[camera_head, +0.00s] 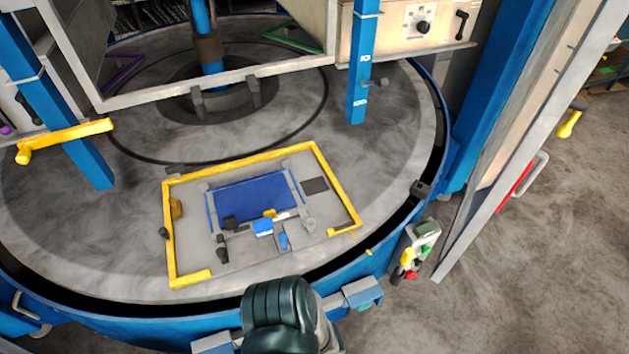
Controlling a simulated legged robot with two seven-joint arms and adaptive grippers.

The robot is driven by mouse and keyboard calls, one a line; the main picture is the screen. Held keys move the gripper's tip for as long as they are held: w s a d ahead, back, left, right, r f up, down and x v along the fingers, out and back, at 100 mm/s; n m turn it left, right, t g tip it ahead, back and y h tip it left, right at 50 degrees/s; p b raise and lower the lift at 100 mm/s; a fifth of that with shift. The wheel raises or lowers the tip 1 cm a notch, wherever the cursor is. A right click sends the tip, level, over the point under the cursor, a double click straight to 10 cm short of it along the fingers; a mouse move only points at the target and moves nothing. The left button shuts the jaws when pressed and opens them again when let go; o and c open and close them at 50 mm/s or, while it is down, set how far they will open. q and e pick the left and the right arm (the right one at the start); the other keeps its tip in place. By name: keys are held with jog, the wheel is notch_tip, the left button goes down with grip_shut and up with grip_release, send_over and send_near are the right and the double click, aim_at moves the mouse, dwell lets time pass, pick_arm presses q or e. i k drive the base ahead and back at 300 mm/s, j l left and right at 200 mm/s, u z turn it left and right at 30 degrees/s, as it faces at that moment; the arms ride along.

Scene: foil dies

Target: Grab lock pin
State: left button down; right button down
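I cannot tell for sure which part is the lock pin. A small yellow peg-like piece (369,252) sits at the front right rim of the round grey turntable (390,150). A yellow handle-shaped piece (570,121) is at the right, beside the tilted panel. A yellow bar with a bent end (65,138) crosses the blue post at the left. Neither of my grippers can be made out in the view.
A yellow-framed plate (335,185) with a blue panel (255,198) lies on the turntable. A control box with coloured buttons (418,250) stands front right. A dark ribbed, seat-like shape (280,310) fills the bottom middle. Grey floor at lower right is clear.

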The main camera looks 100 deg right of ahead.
aim_at(408, 254)
jog(key=z, duration=1)
jog(key=k+l+z, duration=0.1)
jog(key=z, duration=1.35)
jog(key=l+z, duration=0.1)
jog(key=z, duration=0.9)
jog(key=l+z, duration=0.1)
jog(key=z, duration=0.4)
